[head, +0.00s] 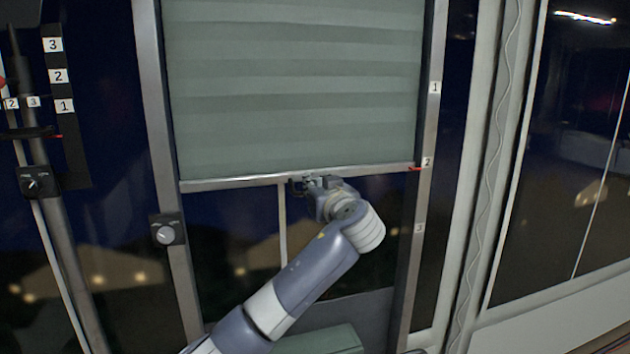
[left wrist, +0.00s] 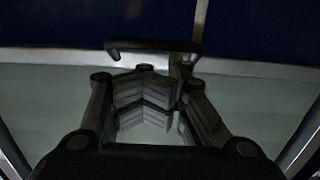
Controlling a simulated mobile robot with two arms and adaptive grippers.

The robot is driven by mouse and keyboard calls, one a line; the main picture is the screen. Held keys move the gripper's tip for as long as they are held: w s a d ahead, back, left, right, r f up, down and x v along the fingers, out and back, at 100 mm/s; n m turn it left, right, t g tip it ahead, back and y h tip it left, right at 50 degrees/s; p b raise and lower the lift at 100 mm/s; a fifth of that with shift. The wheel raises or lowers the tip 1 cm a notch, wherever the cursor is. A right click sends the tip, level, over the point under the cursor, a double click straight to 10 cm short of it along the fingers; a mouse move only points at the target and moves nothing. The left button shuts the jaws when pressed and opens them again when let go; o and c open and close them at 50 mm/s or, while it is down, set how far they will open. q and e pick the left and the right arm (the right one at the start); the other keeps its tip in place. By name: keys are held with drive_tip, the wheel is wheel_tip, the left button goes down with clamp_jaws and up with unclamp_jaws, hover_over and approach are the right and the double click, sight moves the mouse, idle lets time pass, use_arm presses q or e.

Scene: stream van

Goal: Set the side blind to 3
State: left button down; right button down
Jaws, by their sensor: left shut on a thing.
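The side blind (head: 295,85) is a grey-green banded shade in a metal frame, with a pale bottom rail (head: 240,183) partway down the window. A red pointer (head: 413,169) at the rail's right end is level with or just below the mark 2 (head: 427,162). The mark 1 (head: 435,88) is above it and the mark 3 (head: 419,228) below. The fingers (left wrist: 148,100) partly hide the grip. My right gripper is not in view.
A black knob panel (head: 167,232) is on the left frame post. Further left are another numbered scale (head: 58,76) and a second dial (head: 36,183). A wavy cable (head: 497,130) runs down the right post. Below the rail is dark window.

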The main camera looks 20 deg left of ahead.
use_arm(q)
wheel_tip(320, 180, down, 18)
drive_tip(key=b, duration=1.4)
